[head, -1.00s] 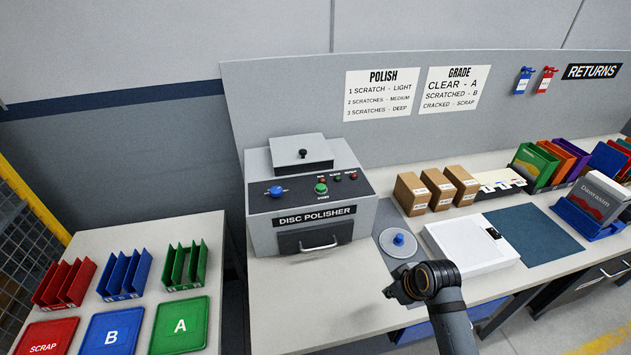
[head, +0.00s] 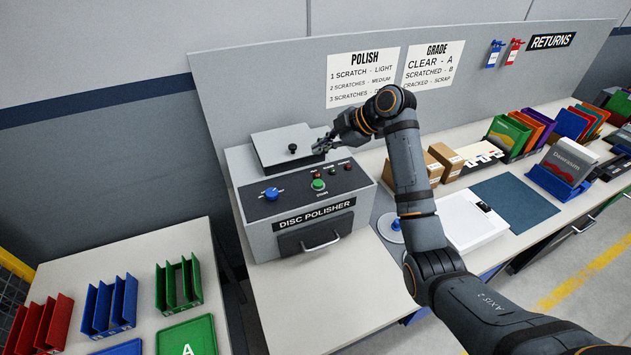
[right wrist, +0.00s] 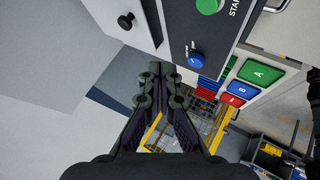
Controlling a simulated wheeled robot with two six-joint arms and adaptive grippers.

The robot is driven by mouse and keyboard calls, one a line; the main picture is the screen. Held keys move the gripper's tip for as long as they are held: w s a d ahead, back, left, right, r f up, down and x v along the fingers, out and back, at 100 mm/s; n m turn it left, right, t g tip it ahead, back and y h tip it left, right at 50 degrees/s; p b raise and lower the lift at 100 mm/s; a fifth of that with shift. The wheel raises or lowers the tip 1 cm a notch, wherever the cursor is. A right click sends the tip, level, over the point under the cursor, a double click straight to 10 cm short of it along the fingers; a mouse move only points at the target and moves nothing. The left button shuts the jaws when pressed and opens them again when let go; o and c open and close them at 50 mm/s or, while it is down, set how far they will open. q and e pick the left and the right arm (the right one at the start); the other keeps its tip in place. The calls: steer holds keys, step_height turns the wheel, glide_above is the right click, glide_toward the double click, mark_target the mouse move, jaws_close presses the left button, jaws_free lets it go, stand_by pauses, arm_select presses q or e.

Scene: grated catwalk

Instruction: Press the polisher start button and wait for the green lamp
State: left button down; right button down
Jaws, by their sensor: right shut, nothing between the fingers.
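The disc polisher (head: 262,228) is a grey box on the bench with a dark sloped control panel. Its green start button (head: 319,184) sits mid-panel and also shows at the top of the right wrist view (right wrist: 208,5). A blue knob (head: 271,194) is to its left. My left gripper is out of view.
The polisher's lid (head: 277,148) with a black knob is close to the gripper. A disc pad with a blue hub (head: 396,225), a white scale-like box (head: 470,222) and cardboard boxes (head: 445,160) stand to the right. Colored racks (head: 110,305) fill the left table. The front bench is clear.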

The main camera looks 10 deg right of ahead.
steer(key=b, duration=0.6)
glide_above(316, 182)
steer(key=d, duration=0.1)
steer(key=f, duration=0.8)
steer(key=shift+s+d, duration=0.1)
steer(key=shift+s, duration=0.3)
steer(key=shift+f, duration=0.5)
steer(key=shift+b, duration=0.3)
steer(key=shift+f, duration=0.4)
steer(key=shift+f+b, duration=0.55)
steer(key=shift+f, duration=0.35)
stand_by(0.3)
stand_by(0.3)
steer(key=shift+r+p, duration=1)
steer(key=shift+r, duration=0.3)
